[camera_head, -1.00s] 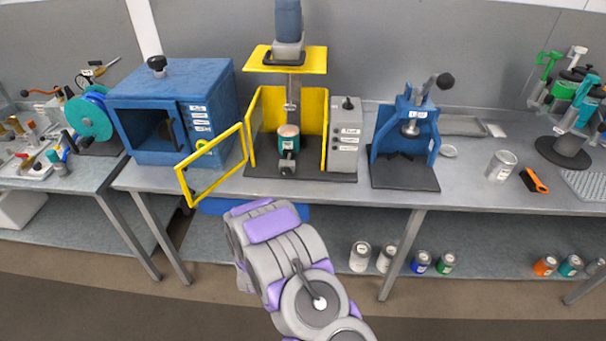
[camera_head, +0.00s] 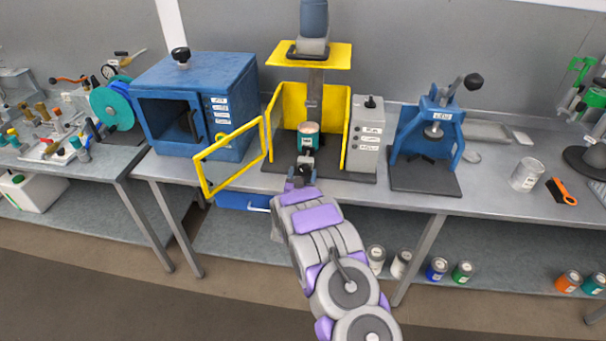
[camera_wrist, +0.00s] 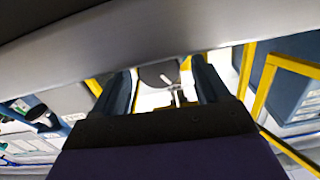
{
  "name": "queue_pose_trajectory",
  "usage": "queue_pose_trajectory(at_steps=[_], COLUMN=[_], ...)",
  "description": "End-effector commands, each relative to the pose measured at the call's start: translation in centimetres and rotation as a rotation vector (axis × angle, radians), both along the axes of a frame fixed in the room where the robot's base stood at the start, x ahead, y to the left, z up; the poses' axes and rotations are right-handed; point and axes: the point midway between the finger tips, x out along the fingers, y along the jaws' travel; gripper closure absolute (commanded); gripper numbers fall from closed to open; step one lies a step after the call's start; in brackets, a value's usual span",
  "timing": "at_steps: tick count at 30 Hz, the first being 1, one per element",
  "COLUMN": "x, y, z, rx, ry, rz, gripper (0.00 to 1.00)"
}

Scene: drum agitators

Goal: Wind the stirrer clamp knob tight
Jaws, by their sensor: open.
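The stirrer (camera_head: 315,45) has a grey-blue motor head above a yellow guard. A teal can with a pale top (camera_head: 308,134) stands in its clamp inside the guard. My gripper (camera_head: 302,168) is in front of the can, at the clamp, and hides much of the clamp and its knob in the head view. In the wrist view my gripper (camera_wrist: 162,82) is open, with one dark finger on each side. A dark round knob (camera_wrist: 157,74) with a pale mark shows between the fingers. I cannot tell whether either finger touches it.
The yellow guard door (camera_head: 232,158) stands swung open to the left of my gripper. A blue oven (camera_head: 190,85) is farther left. A grey control box (camera_head: 367,138) stands right of the guard, then a blue press (camera_head: 428,135). The bench front edge runs below my gripper.

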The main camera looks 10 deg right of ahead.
Motion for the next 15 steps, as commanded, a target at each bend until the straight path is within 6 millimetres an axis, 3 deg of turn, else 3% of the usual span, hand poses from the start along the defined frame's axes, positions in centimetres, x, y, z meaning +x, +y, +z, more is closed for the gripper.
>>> queue_pose_trajectory(at_steps=[6, 15], x=[1.17, 1.37], y=[-0.39, -0.44], z=[-0.11, -0.03], rx=[-0.001, -0.001], ry=[0.000, 0.000], rz=[0.001, 0.001], gripper=[0.25, 0.25])
